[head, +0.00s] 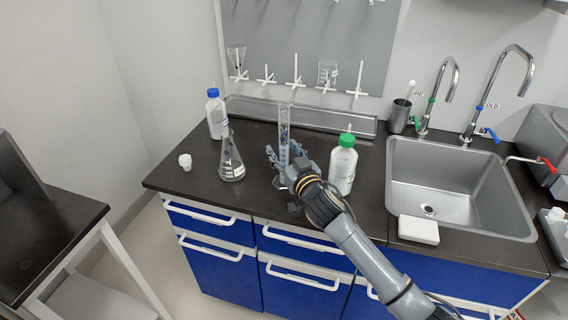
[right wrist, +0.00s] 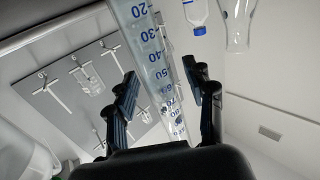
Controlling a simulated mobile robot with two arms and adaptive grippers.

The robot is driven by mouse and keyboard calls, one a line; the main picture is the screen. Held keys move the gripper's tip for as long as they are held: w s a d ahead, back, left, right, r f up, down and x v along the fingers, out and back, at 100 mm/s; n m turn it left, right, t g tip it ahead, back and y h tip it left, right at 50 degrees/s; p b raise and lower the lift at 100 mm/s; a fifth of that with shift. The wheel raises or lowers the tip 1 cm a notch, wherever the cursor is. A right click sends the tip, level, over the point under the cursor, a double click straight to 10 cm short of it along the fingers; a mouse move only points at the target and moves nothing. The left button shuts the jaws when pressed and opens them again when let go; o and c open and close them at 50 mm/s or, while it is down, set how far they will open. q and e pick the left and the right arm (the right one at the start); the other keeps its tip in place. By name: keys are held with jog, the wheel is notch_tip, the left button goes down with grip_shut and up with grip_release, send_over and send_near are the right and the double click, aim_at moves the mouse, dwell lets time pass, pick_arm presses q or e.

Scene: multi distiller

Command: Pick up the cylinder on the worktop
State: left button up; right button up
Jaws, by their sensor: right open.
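The clear graduated cylinder (head: 285,122) stands upright on the dark worktop (head: 260,203), in front of the steel trough. In the right wrist view the cylinder (right wrist: 146,40) shows its blue scale marks and runs between the two fingers. My right gripper (head: 283,162) is open at the lower half of the cylinder, with a finger to either side in the picture. Gaps show between the fingers and the glass in the right wrist view (right wrist: 162,86). The cylinder's base is partly hidden by my gripper. My left gripper is not in view.
A green-capped bottle (head: 342,168) stands close right of my gripper. A conical flask (head: 231,163) and blue-capped bottle (head: 215,115) stand left, with a small white cap (head: 185,161). The sink (head: 455,185) is right; a pegboard (head: 310,45) hangs behind.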

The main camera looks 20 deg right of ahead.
grip_shut()
jog(key=shift+r, duration=0.15)
jog(key=shift+r, duration=0.95)
jog(key=s+a+r, duration=0.5)
jog(key=s+r, duration=0.5)
jog(key=s, duration=0.3)
jog(key=shift+r, duration=0.4)
